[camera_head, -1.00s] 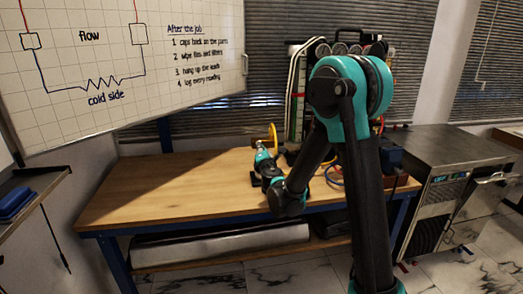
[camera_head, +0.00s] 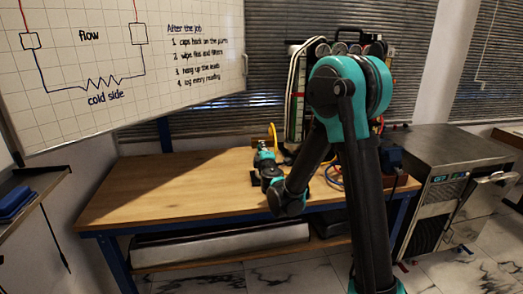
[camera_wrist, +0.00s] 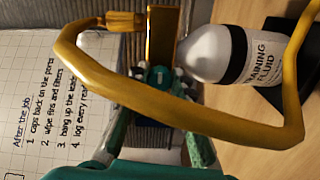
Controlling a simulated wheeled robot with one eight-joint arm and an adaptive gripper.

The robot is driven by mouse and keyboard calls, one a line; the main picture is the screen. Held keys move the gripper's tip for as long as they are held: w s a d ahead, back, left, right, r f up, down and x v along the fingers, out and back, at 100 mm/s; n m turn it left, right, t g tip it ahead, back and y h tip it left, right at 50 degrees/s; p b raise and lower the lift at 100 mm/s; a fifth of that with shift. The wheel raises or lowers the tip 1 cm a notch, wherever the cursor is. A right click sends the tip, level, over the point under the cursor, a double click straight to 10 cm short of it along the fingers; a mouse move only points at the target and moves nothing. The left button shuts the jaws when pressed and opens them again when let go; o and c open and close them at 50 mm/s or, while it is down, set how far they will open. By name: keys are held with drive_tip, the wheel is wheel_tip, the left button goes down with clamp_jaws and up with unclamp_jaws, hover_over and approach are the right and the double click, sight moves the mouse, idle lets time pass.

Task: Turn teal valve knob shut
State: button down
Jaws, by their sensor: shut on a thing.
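The teal valve knob (camera_wrist: 160,78) is small in the middle of the wrist view, in front of a brass-coloured bar (camera_wrist: 163,35). My gripper (camera_wrist: 161,82) has its fingers at either side of the knob and is shut on it. The fingers' green links run down to my teal housing at the bottom edge. A thick yellow hose (camera_wrist: 150,108) loops across the foreground and hides part of the fingers. In the head view my gripper (camera_head: 263,158) is low over the bench, small and dark; the knob cannot be made out there.
A white bottle labelled training fluid (camera_wrist: 212,54) stands close beside the knob. The wooden bench (camera_head: 170,190) is clear on its left. Gauges (camera_head: 322,50) stand behind my arm. A metal unit (camera_head: 455,165) is at right, a whiteboard (camera_head: 200,75) at upper left.

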idle(0.5)
drive_tip(key=c, duration=1.3)
unclamp_jaws()
drive_tip(key=v, duration=1.2)
